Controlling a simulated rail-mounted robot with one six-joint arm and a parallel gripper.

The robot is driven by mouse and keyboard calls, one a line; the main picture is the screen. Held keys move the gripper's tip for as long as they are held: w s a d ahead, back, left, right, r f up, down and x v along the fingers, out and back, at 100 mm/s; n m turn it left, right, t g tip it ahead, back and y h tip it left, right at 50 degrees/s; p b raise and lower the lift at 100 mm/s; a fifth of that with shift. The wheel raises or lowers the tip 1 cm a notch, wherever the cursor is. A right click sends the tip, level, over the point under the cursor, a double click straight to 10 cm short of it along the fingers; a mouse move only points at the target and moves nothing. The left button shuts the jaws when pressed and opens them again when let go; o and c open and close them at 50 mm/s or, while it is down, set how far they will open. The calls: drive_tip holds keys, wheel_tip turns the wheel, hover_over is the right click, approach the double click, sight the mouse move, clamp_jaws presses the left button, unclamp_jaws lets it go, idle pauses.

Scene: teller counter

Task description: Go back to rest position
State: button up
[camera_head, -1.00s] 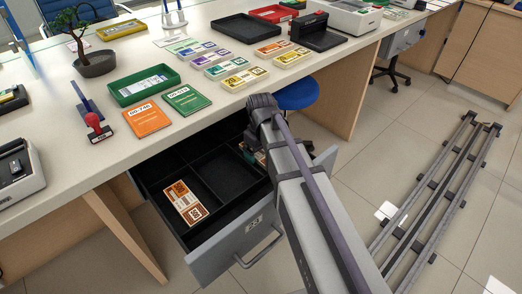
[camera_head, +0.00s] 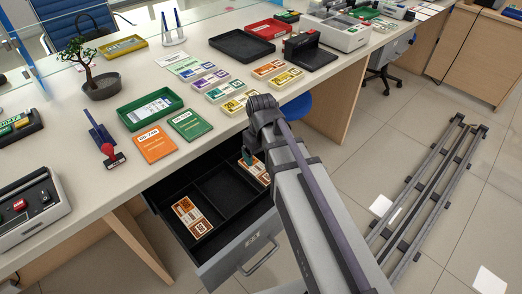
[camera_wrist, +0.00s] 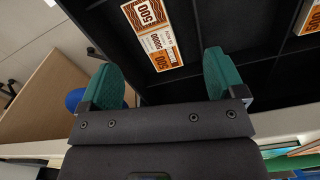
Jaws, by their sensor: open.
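My gripper (camera_wrist: 163,80) is open, with its two green fingertips wide apart and nothing between them. It is over the right part of the open drawer (camera_head: 236,250). In the head view my arm hides most of it. An orange and white bundle marked 500 (camera_wrist: 155,35) lies in a drawer compartment beyond the fingertips, apart from them; in the head view this bundle (camera_head: 257,172) shows partly beside my arm. A second bundle marked 500 (camera_head: 192,216) lies in the left compartment, and part of it shows at the right edge of the wrist view (camera_wrist: 309,18).
The counter (camera_head: 75,185) above the drawer carries a green tray (camera_head: 150,108), orange (camera_head: 154,143) and green (camera_head: 187,124) booklets, a red-handled stamp (camera_head: 110,155) and several note bundles. A blue stool (camera_head: 297,107) stands behind my arm. The drawer's middle compartment is empty.

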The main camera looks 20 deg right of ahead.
drive_tip(key=s+m, duration=0.3)
drive_tip(key=s, duration=0.6)
wheel_tip(320, 180, up, 18)
drive_tip(key=w+p, duration=0.1)
drive_tip(key=p, duration=1.7)
drive_tip(key=shift+c, duration=0.4)
